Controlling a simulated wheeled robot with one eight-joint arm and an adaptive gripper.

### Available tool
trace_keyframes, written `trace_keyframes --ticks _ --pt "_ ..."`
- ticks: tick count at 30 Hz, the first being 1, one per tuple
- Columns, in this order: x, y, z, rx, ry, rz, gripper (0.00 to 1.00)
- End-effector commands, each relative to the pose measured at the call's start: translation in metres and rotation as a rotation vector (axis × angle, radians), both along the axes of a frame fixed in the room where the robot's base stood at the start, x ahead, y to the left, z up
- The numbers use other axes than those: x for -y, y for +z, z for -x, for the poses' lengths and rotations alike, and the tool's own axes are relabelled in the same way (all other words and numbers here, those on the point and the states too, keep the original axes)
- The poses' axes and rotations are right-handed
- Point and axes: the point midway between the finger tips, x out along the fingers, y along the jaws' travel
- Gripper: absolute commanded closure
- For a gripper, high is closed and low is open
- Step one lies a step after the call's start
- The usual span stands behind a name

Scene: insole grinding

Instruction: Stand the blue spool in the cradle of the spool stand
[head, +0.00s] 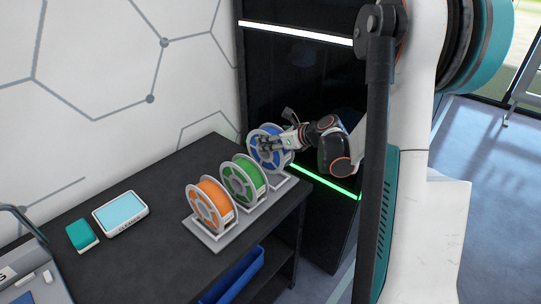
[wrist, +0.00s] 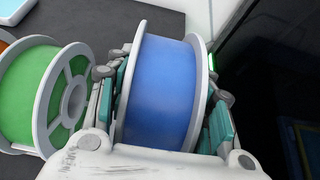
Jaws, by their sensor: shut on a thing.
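The blue spool (head: 262,150) has light grey flanges and is upright at the far right end of the spool stand (head: 210,240). My gripper (head: 268,143) is shut on it. In the wrist view the blue spool (wrist: 162,90) fills the space between the two fingers, one against each flange. The stand is a grey base holding a green spool (head: 243,180) and an orange spool (head: 210,204) in a row. The blue spool is beside the green one. Whether its lower rim touches the cradle cannot be told, as the contact is hidden.
A dark table (head: 150,250) carries the stand. A tablet-like device (head: 120,212) and a teal-topped block (head: 82,235) lie to the left. A blue bin (head: 238,280) is below the table. A black cabinet (head: 290,80) with lit strips stands close behind the gripper.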

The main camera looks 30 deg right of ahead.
Motion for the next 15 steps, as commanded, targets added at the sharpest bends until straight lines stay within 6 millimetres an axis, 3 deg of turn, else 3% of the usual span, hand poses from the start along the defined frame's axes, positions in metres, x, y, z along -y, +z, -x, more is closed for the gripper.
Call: trace_keyframes --ticks 7,15 --pt "0.000 -0.015 0.000 0.001 0.000 -0.001 0.98" --pt "0.000 -0.049 0.000 0.001 0.000 -0.001 0.98"
